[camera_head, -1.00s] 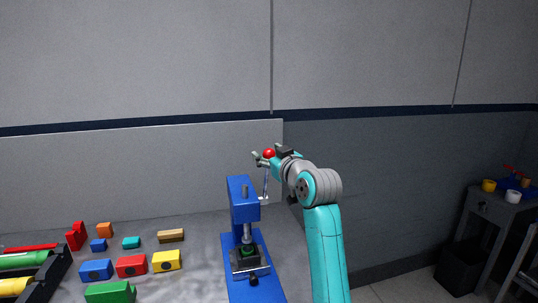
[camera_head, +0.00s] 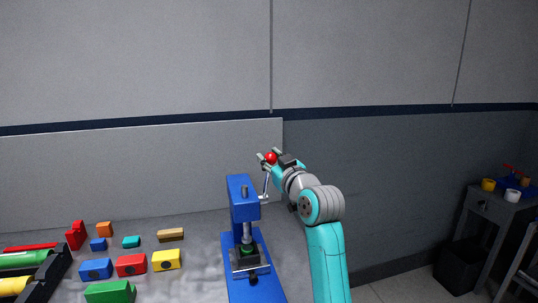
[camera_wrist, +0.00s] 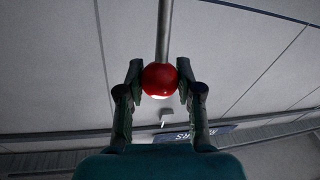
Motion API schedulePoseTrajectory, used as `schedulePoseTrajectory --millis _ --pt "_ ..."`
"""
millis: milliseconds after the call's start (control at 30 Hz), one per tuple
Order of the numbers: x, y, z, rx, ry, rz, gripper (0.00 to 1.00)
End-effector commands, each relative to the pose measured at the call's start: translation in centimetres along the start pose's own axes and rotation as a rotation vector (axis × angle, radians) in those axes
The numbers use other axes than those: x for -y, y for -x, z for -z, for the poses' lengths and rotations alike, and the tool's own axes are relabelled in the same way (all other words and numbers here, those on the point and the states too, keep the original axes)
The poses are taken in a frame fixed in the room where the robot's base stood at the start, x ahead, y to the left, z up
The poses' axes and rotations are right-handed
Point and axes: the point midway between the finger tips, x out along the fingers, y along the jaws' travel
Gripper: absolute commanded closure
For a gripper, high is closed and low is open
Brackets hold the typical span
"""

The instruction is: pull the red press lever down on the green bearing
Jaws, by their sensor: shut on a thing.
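The blue press (camera_head: 243,205) stands on the grey table, with the green bearing (camera_head: 247,250) under its ram. The press lever is a thin metal rod (camera_head: 266,183) rising from the right side of the press to a red ball knob (camera_head: 271,158). My gripper (camera_head: 270,157) is shut on the red knob, above and right of the press. In the wrist view the red knob (camera_wrist: 160,80) sits between the two fingertips (camera_wrist: 160,75), and the rod runs up out of the picture. The lever stands nearly upright, tilted slightly right.
Red, blue, yellow, orange, teal and green blocks (camera_head: 132,265) lie on the table left of the press. A black rack (camera_head: 50,280) with coloured cylinders is at the far left. A grey side table (camera_head: 490,210) and a dark bin (camera_head: 460,265) stand at the right.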

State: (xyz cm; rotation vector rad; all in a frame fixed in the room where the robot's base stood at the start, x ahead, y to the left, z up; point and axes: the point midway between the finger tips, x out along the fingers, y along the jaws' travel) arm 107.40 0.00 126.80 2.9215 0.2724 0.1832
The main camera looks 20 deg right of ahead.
Motion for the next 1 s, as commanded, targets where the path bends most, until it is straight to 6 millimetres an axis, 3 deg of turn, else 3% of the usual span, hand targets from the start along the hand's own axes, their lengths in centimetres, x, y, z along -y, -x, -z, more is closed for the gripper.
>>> schedulePoseTrajectory --millis 400,633,1000 --pt "1.5 5.0 -2.7 -0.272 0.052 -0.054 1.0" --pt "2.5 7.6 -4.9 -0.265 0.053 -0.052 1.0" --pt "4.2 10.9 -10.0 -0.261 0.051 -0.05 1.0"
